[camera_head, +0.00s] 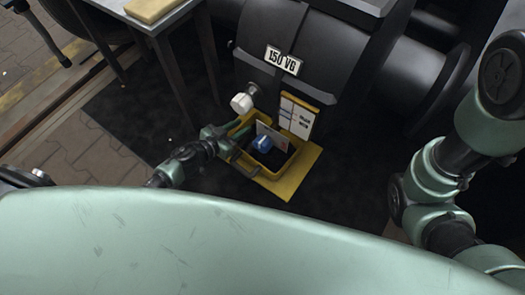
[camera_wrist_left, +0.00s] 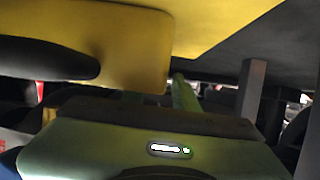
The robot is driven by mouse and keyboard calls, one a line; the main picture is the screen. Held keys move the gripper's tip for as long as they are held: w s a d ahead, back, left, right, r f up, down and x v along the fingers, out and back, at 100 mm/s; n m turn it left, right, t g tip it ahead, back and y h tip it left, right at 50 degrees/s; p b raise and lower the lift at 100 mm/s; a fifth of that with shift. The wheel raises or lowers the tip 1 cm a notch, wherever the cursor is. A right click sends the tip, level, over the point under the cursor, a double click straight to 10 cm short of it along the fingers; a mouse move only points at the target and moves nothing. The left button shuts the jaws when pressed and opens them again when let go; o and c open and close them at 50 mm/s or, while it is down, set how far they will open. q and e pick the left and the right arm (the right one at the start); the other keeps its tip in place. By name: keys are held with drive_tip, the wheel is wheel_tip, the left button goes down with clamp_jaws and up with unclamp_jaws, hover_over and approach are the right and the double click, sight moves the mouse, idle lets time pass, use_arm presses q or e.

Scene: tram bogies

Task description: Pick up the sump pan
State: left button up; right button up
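What I take to be the sump pan (camera_head: 280,171) is a yellow-rimmed open box with a dark inside, below the black housing. A dark handle (camera_head: 245,161) is on its near left side. A blue object (camera_head: 263,143) and a pale card show inside it. My left gripper (camera_head: 230,141) is at the pan's left edge; contact and finger opening are unclear. In the left wrist view, a yellow wall (camera_wrist_left: 140,45) and a dark rounded bar (camera_wrist_left: 45,58) fill the upper left, close beyond the green gripper body. My right arm shows at right, its gripper out of view.
A yellow flat sheet (camera_head: 304,172) lies under and beside the pan. A table (camera_head: 150,22) is at upper left. Dark floor left of the pan is clear.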

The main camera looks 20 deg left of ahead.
use_arm(q)
clamp_jaws()
drive_tip(key=shift+r, duration=0.1)
idle(1.3)
